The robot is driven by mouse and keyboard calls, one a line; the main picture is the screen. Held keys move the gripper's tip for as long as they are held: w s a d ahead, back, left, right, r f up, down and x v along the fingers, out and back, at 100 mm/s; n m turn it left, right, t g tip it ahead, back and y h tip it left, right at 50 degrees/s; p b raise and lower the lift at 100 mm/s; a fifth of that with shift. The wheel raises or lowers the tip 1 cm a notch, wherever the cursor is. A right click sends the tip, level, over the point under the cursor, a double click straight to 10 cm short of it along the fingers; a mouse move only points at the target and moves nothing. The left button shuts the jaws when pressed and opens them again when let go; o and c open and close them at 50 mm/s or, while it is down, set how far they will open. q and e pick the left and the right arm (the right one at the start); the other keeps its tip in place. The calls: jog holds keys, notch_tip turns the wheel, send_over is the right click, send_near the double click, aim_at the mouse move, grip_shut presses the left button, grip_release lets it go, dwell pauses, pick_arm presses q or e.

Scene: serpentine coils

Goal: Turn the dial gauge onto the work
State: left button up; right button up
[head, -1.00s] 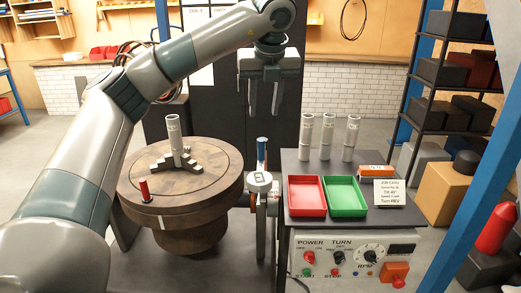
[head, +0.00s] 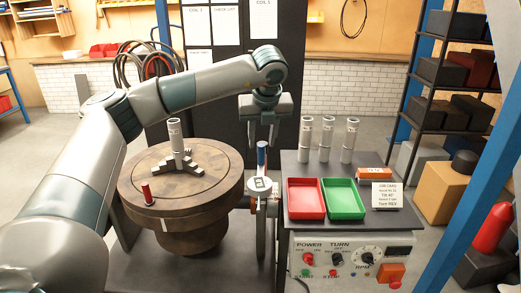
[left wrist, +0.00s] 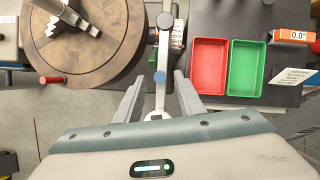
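The dial gauge (head: 259,184) has a pale round face and sits on a grey stand between the round turntable and the side table. A blue-topped post (head: 261,155) rises just behind it. The work, a light grey tube (head: 177,138), stands upright in the jaws of the chuck on the brown turntable (head: 215,196). My left gripper (head: 263,146) is above the blue-topped post, its fingers apart. In the left wrist view the open fingers (left wrist: 158,100) straddle the blue top (left wrist: 160,77) without visible contact. My right gripper is not in view.
A red tray (head: 306,199) and a green tray (head: 343,199) lie on the side table, with several grey tubes behind them. A control panel (head: 350,258) is below the side table.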

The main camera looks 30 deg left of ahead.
aim_at(260, 154)
pick_arm(q)
jog(key=p+x, duration=0.2)
jog(key=x, duration=0.5)
jog(key=shift+w+f, duration=0.1)
jog(key=shift+f, duration=0.1)
jog(key=shift+c, duration=0.5)
